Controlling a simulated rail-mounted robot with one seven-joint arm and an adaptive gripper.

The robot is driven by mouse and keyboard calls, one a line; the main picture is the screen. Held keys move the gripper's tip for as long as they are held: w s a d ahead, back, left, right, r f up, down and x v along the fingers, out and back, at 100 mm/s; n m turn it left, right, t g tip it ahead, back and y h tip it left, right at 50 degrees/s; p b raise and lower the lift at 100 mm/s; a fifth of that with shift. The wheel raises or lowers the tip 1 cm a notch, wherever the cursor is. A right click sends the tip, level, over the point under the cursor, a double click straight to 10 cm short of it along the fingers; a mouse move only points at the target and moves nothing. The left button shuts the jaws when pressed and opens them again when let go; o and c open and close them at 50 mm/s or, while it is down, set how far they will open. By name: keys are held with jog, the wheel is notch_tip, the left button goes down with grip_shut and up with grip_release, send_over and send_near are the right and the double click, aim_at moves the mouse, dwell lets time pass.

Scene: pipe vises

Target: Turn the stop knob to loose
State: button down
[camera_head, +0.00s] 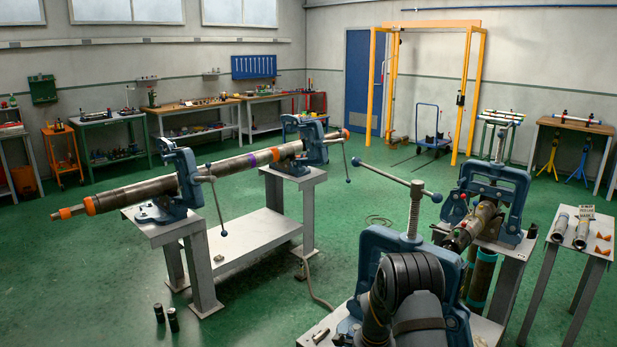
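No part in view can be singled out with certainty as the stop knob. A pipe (470,227) lies in the blue pipe vise (519,188) at the right, with small red and green parts (464,197) near it, too small to read as loose or tight. The nearer blue vise (381,239) has an upright screw and a slanted bar handle (387,175) with ball ends. My dark arm covers much of this nearer vise. My gripper's fingers do not show.
At the left, a long pipe (140,194) rests in two blue vises on grey stands (165,232). A small table (577,243) with short pipe pieces stands at the right. Green floor (270,290) is open between the stands. Workbenches line the back wall.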

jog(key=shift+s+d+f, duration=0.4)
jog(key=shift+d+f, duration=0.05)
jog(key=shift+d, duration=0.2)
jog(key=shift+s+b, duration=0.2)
jog(key=shift+b, duration=1.7)
dwell(0.4)
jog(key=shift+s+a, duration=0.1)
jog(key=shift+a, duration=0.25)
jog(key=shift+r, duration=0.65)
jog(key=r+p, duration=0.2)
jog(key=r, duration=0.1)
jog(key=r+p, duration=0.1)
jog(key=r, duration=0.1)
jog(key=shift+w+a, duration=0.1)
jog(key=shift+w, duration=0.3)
